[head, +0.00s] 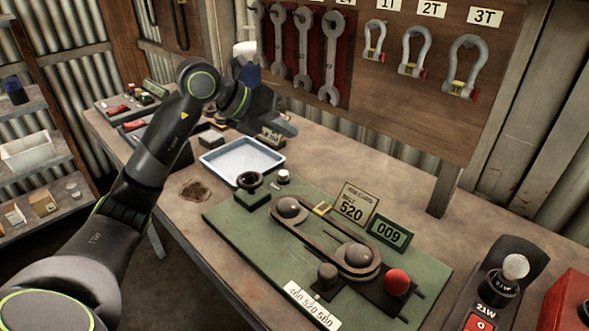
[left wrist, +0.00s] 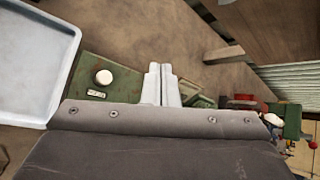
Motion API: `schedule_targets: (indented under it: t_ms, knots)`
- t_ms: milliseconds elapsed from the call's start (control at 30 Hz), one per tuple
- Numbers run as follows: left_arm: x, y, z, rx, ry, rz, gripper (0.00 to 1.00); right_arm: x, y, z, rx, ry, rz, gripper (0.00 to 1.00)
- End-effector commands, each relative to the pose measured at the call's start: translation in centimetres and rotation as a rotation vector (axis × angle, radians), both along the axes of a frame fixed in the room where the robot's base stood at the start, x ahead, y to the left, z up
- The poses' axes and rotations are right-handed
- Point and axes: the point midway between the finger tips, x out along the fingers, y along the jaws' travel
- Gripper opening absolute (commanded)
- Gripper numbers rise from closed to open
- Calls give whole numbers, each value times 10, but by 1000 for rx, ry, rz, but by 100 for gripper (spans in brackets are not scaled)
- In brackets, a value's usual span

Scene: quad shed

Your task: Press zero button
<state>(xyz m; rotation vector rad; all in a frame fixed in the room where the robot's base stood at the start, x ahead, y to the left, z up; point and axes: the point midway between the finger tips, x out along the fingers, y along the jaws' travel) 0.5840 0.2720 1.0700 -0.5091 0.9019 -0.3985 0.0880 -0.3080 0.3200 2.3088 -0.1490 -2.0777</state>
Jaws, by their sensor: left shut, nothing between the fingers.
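My right gripper is in neither view.
A green board (head: 235,235) with a belt rig and red knob (head: 397,282) lies nearer. Wrenches (head: 331,60) and shackles (head: 415,52) hang behind.

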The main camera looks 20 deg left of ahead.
Motion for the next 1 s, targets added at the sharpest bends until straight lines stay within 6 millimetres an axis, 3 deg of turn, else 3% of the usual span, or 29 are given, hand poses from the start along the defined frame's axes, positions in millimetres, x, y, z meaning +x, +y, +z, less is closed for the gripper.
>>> schedule_targets:
  t_ms: [200,567,1000]
  knots:
    - [2,21,5,84,38,66,0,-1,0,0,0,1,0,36]
    - [2,21,2,84,39,65,0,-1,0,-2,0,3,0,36]
    - [2,21,-54,82,39,63,0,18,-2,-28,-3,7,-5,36]
